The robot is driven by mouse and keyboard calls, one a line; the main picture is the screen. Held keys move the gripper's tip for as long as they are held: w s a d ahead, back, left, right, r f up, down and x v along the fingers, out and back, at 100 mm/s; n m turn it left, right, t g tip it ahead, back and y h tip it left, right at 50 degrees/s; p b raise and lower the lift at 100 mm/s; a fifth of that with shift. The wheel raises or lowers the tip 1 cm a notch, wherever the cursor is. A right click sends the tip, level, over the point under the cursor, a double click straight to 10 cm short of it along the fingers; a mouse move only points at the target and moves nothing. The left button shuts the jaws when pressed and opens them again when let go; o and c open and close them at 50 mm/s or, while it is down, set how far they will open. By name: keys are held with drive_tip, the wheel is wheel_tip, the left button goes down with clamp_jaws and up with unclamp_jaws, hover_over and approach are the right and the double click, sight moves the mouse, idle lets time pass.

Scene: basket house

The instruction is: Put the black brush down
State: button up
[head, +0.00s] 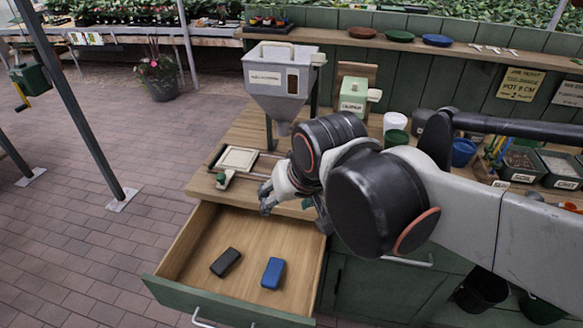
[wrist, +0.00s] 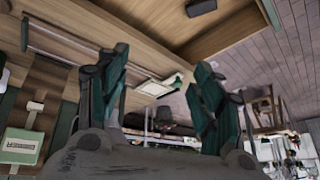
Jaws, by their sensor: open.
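A black block-shaped object (head: 226,262), which looks like the black brush, lies flat in the open wooden drawer (head: 205,225). A blue block-shaped object (head: 272,273) lies to its right, apart from it. My gripper (head: 268,204) is above the back of the drawer, near the bench's front edge, clear of both objects. In the wrist view my gripper (wrist: 158,82) has its two green-padded fingers spread wide with nothing between them. A dark object (wrist: 201,7) shows at the top of the wrist view, partly cut off; I cannot tell which one it is.
The wooden bench (head: 240,140) carries a grey hopper (head: 280,80), a pale square plate on rails (head: 237,159) and a green-and-white box (head: 354,96). Pots and labelled bins stand at the right. The drawer's green front (head: 215,302) sticks out over brick paving. The drawer's left and back have free room.

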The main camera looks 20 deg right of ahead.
drive_tip(key=shift+n+t, duration=0.6)
drive_tip(key=shift+n, duration=0.3)
drive_tip(key=shift+s+d+r, duration=0.1)
drive_tip(key=shift+s+d, duration=0.2)
drive_tip(key=shift+s, duration=0.4)
drive_tip(key=shift+s+d, duration=0.3)
drive_tip(key=shift+s, duration=0.35)
drive_tip(key=shift+s+d+r, duration=0.1)
drive_tip(key=shift+s+d, duration=0.2)
drive_tip(key=shift+s, duration=0.4)
drive_tip(key=shift+o, duration=0.6)
drive_tip(key=shift+w, duration=0.1)
